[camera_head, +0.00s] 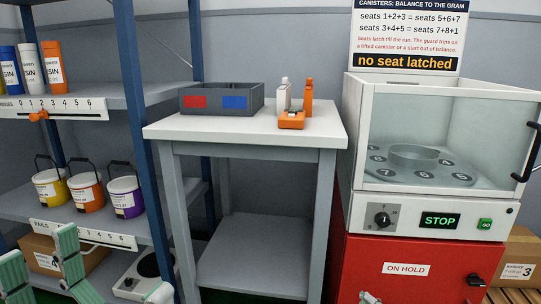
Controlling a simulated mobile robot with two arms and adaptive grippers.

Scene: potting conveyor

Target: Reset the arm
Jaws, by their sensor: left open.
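My left gripper (40,249) is at the lower left corner of the head view, in front of the shelf rack. Its pale green fingers stand apart, and nothing shows between them. The lower part of this arm is cut off by the bottom edge.
The shelf rack (137,110) holds bottles (54,68) and pails (87,190). A grey table (200,128) carries a bin (222,98), two bottles and an orange device (291,120). A glass-fronted machine (425,215) sits on a red cabinet (440,262). The table's lower shelf is clear.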

